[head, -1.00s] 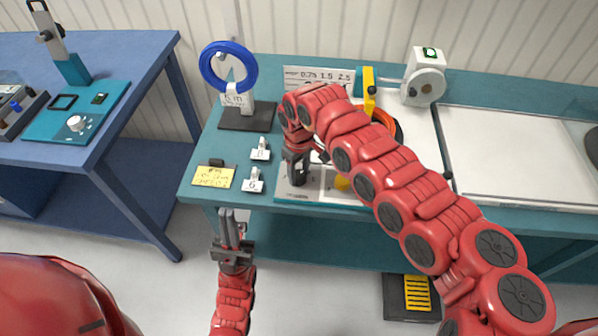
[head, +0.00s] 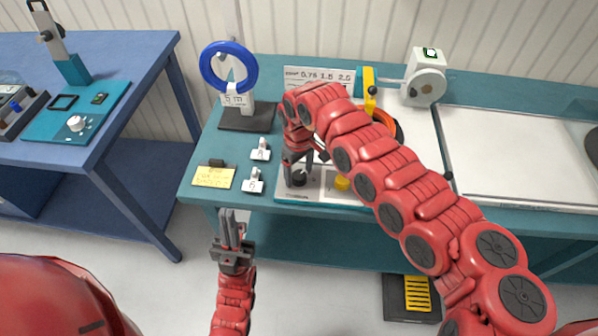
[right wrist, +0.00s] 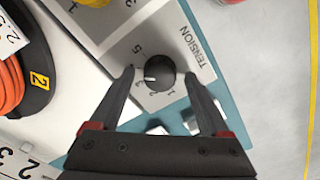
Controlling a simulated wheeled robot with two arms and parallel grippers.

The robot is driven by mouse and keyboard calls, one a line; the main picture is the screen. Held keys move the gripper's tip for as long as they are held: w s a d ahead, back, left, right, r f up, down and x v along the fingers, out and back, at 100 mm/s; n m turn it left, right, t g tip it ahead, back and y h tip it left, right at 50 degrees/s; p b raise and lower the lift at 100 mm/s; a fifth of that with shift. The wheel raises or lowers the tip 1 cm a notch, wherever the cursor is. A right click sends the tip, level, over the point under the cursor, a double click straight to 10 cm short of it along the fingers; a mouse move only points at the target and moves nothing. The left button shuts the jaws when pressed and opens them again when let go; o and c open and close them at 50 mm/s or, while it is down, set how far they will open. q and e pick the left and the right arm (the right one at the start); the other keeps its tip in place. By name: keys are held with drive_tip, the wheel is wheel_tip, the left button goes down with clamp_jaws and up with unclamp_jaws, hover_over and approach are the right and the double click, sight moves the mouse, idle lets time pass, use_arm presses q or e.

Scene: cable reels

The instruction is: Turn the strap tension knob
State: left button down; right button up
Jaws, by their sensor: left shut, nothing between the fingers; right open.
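The tension knob (right wrist: 160,73) is a round black dial with a white pointer mark, on a light panel lettered TENSION with numbers around it. In the right wrist view the pointer is at about 3, close to the 2. My right gripper (right wrist: 164,75) is open, its fingers on either side of the knob with gaps visible. In the head view the knob (head: 299,179) shows just below my right gripper (head: 302,166). My left gripper (head: 231,222) is shut and empty in front of the table's front edge.
A yellow knob (head: 342,183) sits right of the tension knob. An orange cable reel (right wrist: 12,75) lies behind. A blue ring stand (head: 229,68) is at the back left.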

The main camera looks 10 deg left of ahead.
sight(299, 175)
wheel_tip(299, 175, up, 17)
drive_tip(key=b, duration=0.1)
drive_tip(key=shift+b, duration=0.4)
idle(0.4)
